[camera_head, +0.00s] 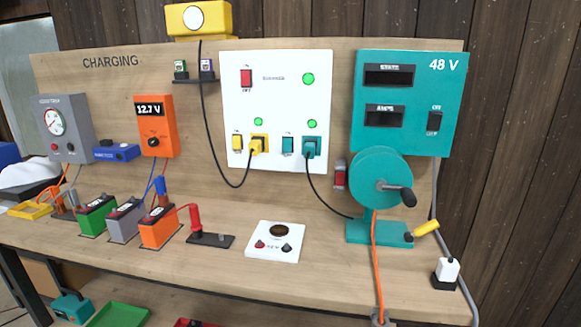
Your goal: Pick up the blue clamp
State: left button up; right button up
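The blue clamp (160,190) stands upright at the orange battery (160,229), at its top. I cannot tell for sure whether its jaws grip a terminal. A blue lead rises from it toward the orange meter (155,126), which reads 12.7 V. A red clamp (194,217) stands on a dark holder (211,240) just right of the orange battery, with a red lead running left. Neither of my grippers is in view.
Green (96,217) and grey (126,222) batteries stand left of the orange one. A white box with knobs (275,241) sits to the right. A teal reel (378,180) with a crank stands further right. Bare bench (200,268) lies in front.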

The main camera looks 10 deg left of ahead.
aim_at(160, 183)
jog(key=u, duration=1.2)
